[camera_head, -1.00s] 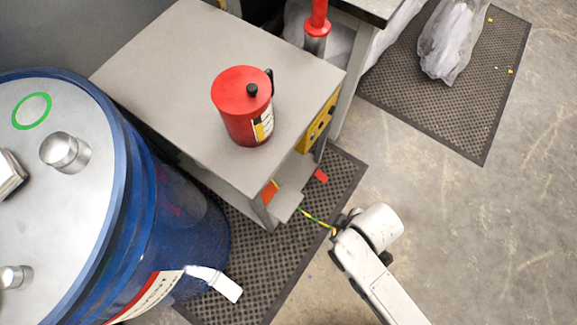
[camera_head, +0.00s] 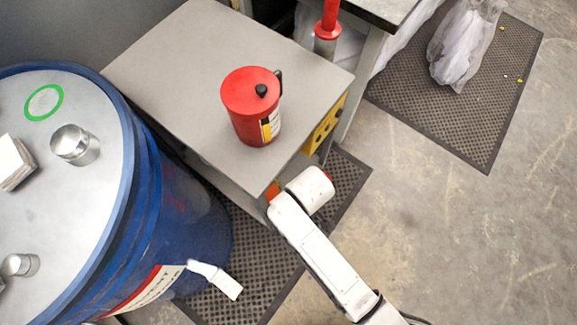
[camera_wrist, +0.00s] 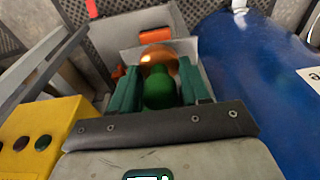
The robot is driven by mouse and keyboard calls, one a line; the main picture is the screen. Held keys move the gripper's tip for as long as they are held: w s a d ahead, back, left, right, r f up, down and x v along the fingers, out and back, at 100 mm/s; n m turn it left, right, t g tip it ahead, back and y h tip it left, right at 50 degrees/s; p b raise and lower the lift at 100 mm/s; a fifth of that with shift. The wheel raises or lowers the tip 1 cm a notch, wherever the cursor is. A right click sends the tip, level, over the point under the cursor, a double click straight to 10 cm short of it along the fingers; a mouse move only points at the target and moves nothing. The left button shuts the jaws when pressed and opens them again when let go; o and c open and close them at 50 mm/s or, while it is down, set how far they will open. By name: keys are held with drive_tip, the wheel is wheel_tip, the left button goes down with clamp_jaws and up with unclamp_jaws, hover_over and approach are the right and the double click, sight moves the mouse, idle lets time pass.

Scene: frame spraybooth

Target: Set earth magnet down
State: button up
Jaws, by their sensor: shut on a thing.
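The earth magnet (camera_wrist: 160,90) appears in the wrist view as a rounded green part with a shiny copper-coloured part beyond it. My gripper (camera_wrist: 158,84) is shut on it, with its dark green fingers on either side of the green part. A grey bracket-like surface (camera_wrist: 110,38) with an orange patch (camera_wrist: 156,36) lies beyond the magnet. I cannot tell whether the magnet touches it. In the head view the gripper and magnet are hidden behind my white arm, at the near corner of the grey table (camera_head: 190,60).
A red canister (camera_head: 250,110) stands on the table. A yellow button box (camera_head: 324,124) is on its side and shows at left in the wrist view (camera_wrist: 38,138). A blue drum (camera_head: 180,210) stands close on the left. Open floor (camera_head: 450,230) lies to the right.

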drive_tip(key=shift+w+a, duration=0.45)
drive_tip(key=shift+a, duration=0.15)
drive_tip(key=shift+w+a, duration=0.4)
drive_tip(key=shift+a, duration=0.2)
drive_tip(key=shift+s+d+f, duration=0.1)
drive_tip(key=shift+d+f, duration=0.05)
drive_tip(key=shift+f, duration=0.55)
drive_tip(key=shift+f, duration=0.15)
drive_tip(key=o, duration=1.2)
drive_tip(key=r, duration=0.4)
drive_tip(key=d+r+p, duration=0.1)
drive_tip(key=r, duration=0.3)
drive_tip(key=s+r, duration=0.1)
drive_tip(key=r, duration=0.3)
drive_tip(key=shift+d, duration=0.25)
